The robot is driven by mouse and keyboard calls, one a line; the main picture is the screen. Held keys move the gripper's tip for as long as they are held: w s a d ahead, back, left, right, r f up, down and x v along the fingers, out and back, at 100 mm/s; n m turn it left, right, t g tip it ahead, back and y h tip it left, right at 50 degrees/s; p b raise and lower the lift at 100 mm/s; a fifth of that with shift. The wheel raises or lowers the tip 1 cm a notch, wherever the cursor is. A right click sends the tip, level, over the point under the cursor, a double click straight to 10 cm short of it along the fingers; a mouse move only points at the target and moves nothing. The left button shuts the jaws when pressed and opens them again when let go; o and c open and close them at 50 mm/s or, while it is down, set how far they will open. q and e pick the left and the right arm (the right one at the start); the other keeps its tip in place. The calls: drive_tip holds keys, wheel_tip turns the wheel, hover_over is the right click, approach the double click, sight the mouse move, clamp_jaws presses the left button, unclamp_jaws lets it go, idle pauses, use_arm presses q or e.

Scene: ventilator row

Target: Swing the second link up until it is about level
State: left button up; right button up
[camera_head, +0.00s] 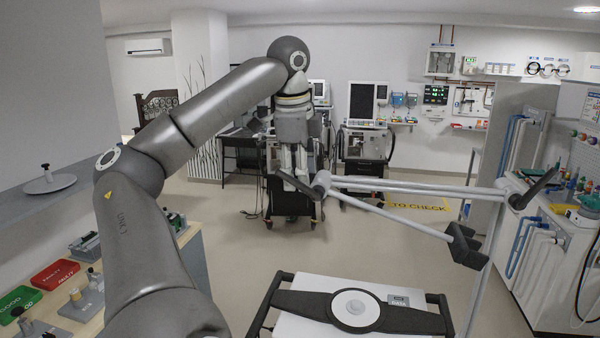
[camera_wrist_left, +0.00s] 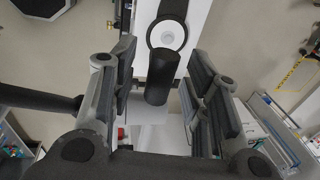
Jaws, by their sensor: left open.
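A hinged support arm stands over a cart. Its upper link (camera_head: 415,187) is pale and nearly level, running left from the pole (camera_head: 485,255) to an elbow joint (camera_head: 320,183). A second link (camera_head: 390,214) slopes down to the right from that joint to a dark end block (camera_head: 465,245). A dark knob sticks out left of the joint. My left gripper (camera_head: 297,172) is at this knob, fingers pointing down. In the left wrist view, the open left gripper (camera_wrist_left: 160,88) has a dark cylinder (camera_wrist_left: 162,78) between its fingers; contact is unclear. My right gripper is not in view.
The cart top (camera_head: 300,322) has a black strap and white disc (camera_head: 355,307) below the links. A table (camera_head: 195,262) with red and green trays is at left. Ventilators (camera_head: 362,150) stand behind. A workbench (camera_head: 560,250) is at right. Open floor lies between.

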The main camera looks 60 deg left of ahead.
use_arm(q)
drive_tip(key=v, duration=1.2)
idle(0.5)
